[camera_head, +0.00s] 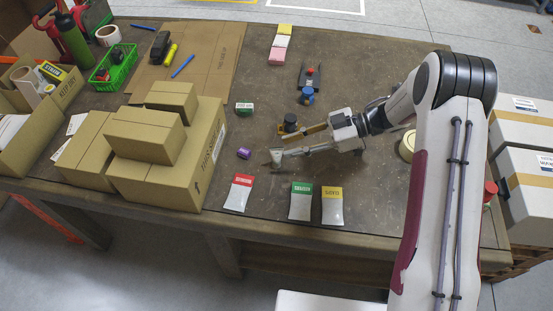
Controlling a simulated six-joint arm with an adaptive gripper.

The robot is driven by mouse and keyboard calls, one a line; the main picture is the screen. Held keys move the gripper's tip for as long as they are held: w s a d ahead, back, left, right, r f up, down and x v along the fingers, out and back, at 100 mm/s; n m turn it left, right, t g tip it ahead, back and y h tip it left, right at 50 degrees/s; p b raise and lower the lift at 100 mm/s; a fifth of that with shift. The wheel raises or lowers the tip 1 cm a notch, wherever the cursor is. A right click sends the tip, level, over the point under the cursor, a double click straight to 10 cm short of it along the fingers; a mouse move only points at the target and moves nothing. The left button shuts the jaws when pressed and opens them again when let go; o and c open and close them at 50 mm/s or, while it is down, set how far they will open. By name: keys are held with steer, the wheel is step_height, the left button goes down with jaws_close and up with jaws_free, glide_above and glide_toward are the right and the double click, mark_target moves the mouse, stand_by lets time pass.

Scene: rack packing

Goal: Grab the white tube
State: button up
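My gripper (280,146) reaches in from the right, low over the middle of the table. Its two fingers point left and stand apart, with a visible gap between them. A small pale grey-white piece (275,158) is at the tip of the lower finger. I cannot tell whether it is the white tube or part of the fingertip, or whether it touches the finger. No other thing is clearly a white tube. A purple cylinder (244,153) lies left of the fingertips. A black round-topped item (290,123) stands just behind the upper finger.
White packets with red (238,193), green (301,202) and yellow (332,206) ends lie near the table's front edge. Stacked cardboard boxes (148,139) stand on the left. A green basket (113,67) is at the back left.

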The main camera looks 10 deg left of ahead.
mark_target(278, 148)
steer(key=shift+r+x, duration=0.15)
steer(key=shift+x, duration=1.1)
steer(key=shift+r+x, duration=0.15)
steer(key=shift+x, duration=1.05)
steer(key=shift+a, duration=0.15)
jaws_close()
